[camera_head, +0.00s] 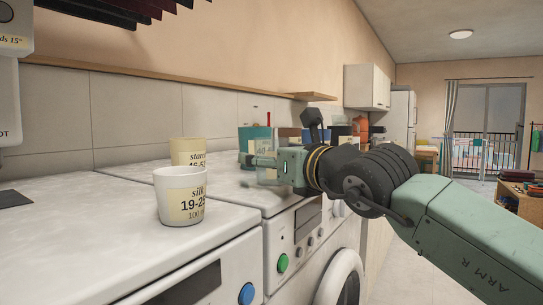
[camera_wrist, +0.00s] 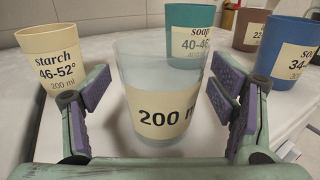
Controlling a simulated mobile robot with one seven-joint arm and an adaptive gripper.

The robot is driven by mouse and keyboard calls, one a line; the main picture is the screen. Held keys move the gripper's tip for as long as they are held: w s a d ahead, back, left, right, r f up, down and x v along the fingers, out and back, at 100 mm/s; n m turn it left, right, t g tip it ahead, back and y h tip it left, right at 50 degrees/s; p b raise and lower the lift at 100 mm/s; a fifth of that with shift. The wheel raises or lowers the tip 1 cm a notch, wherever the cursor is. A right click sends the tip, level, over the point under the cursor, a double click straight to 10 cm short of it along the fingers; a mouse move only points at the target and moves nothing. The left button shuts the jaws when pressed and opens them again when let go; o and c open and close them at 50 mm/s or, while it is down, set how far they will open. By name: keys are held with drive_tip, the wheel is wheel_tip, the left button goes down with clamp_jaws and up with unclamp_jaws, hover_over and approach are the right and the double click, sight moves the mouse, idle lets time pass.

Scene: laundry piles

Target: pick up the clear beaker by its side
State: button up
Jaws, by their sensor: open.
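The clear beaker (camera_wrist: 150,65) stands upright on the white machine top in the wrist view. It has a cream label reading "200 m", cut off at its right side. My gripper (camera_wrist: 160,95) is open, with one purple-padded finger at each side of the beaker. A narrow gap shows at the left finger; the right pad looks very close to the glass, and I cannot tell if it touches. In the head view my gripper (camera_head: 264,161) reaches left over the machine top, and the beaker is mostly hidden there.
A cream starch cup (camera_wrist: 52,55) is close to the left finger. A teal soap cup (camera_wrist: 188,30) is behind the beaker, and a blue cup (camera_wrist: 285,50) and a brown cup (camera_wrist: 250,28) are at the right. A white silk cup (camera_head: 183,195) stands nearer in the head view.

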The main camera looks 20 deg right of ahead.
drive_tip(key=shift+c, duration=0.4)
drive_tip(key=c, duration=1.2)
